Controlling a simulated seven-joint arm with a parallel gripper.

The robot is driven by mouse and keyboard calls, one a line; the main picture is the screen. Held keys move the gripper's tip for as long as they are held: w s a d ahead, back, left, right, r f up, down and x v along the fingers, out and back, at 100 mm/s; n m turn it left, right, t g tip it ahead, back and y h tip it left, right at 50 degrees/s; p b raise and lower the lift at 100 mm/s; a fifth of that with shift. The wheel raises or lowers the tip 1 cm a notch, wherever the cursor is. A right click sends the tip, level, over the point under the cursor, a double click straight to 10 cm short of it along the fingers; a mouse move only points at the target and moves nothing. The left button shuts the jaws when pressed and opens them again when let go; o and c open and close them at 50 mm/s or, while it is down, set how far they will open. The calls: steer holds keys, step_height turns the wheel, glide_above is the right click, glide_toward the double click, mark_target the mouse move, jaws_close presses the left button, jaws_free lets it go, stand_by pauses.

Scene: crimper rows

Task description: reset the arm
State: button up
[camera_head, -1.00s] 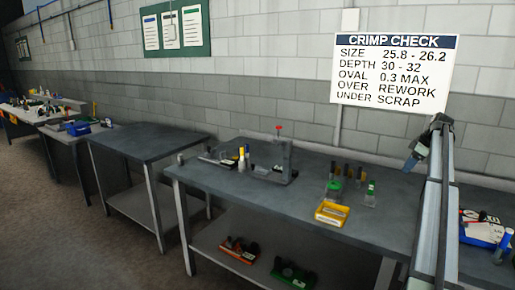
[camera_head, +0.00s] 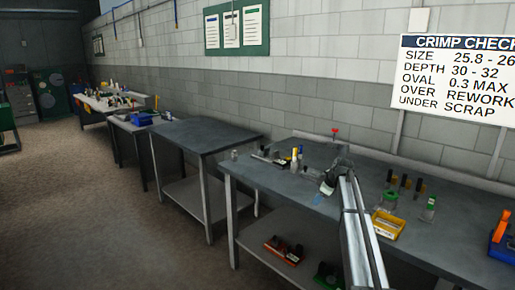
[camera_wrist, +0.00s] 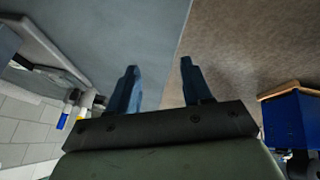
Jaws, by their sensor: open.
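My gripper (camera_head: 324,190) is at the end of my raised arm, in front of the near workbench (camera_head: 270,178) in the head view. In the wrist view its two dark blue fingers (camera_wrist: 160,66) stand apart with nothing between them. Behind them are a grey surface and brown floor.
A yellow bin (camera_head: 386,226), bottles with black and green tops (camera_head: 430,206), and yellow-capped bottles (camera_head: 295,156) stand on the bench. A bare table (camera_head: 200,135) is beyond it, left. Floor (camera_head: 90,215) at left is clear. A blue box (camera_wrist: 290,122) shows in the wrist view.

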steer(key=s+a+f, duration=0.4)
steer(key=a+f, duration=0.5)
steer(key=a, duration=0.3)
steer(key=s+f+m+g+h, duration=0.1)
steer(key=s+f+m+g, duration=0.15)
steer(key=s+f, duration=1)
steer(key=s+f+m+g, duration=0.25)
steer(key=s+f, duration=0.75)
steer(key=f, duration=0.5)
steer(key=s+f+m+g, duration=0.1)
steer(key=s+f, duration=0.3)
steer(key=s, duration=0.4)
steer(key=s+d+f+m+g+h, duration=0.15)
steer(key=s+f, duration=0.25)
steer(key=s, duration=0.4)
steer(key=s+a+f+m+g+y, duration=0.15)
steer(key=s+f, duration=0.25)
steer(key=s, duration=0.4)
steer(key=s+d+f+m+g+h, duration=0.1)
steer(key=s, duration=1)
steer(key=s+d+f+m+g+h, duration=0.1)
steer(key=s+f+m, duration=0.1)
steer(key=s, duration=1)
steer(key=shift+s+d+m+g, duration=0.2)
steer(key=shift+m+g, duration=0.1)
steer(key=shift+g, duration=0.1)
